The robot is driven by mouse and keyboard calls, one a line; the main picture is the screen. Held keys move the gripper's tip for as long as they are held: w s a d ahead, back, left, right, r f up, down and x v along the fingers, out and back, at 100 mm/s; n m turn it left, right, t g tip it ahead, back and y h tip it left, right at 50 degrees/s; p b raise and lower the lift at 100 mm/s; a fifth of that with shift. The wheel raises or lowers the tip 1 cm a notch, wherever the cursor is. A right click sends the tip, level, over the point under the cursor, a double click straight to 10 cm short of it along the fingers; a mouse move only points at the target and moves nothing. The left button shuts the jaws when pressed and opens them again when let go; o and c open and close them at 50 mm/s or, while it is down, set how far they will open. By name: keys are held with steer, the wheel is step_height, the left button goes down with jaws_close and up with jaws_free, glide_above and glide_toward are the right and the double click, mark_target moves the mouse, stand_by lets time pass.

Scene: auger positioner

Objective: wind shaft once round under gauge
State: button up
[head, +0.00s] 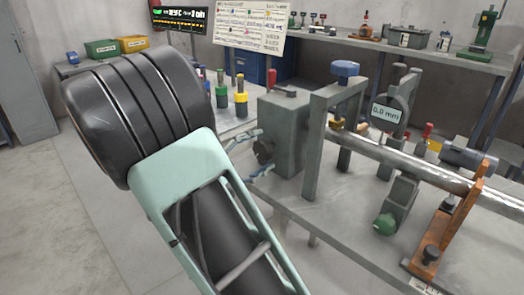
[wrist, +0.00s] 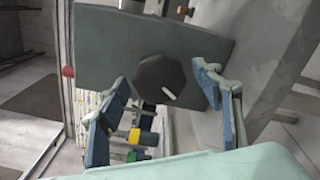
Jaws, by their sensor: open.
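The steel shaft (head: 425,170) runs from the grey housing (head: 284,130) to the lower right, through a grey frame. The gauge (head: 388,112) stands over the shaft and reads 0.0 mm. A dark faceted knob (head: 264,151) is on the housing's left face. In the wrist view the knob (wrist: 160,77) shows a white mark pointing to lower right. My gripper (head: 258,153) is open at the knob, its blue-padded fingers (wrist: 161,80) on either side of it in the wrist view. Neither finger clearly touches it; the depth of overlap is hard to tell.
An orange bracket (head: 459,225) and a green knob (head: 385,224) sit near the shaft's right part. A blue-topped screw (head: 345,70) tops the grey frame. Colored posts (head: 241,97) stand behind my arm. Shelves with tools line the back wall. Floor at left is clear.

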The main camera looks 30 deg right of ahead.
steer(key=v, duration=1.1)
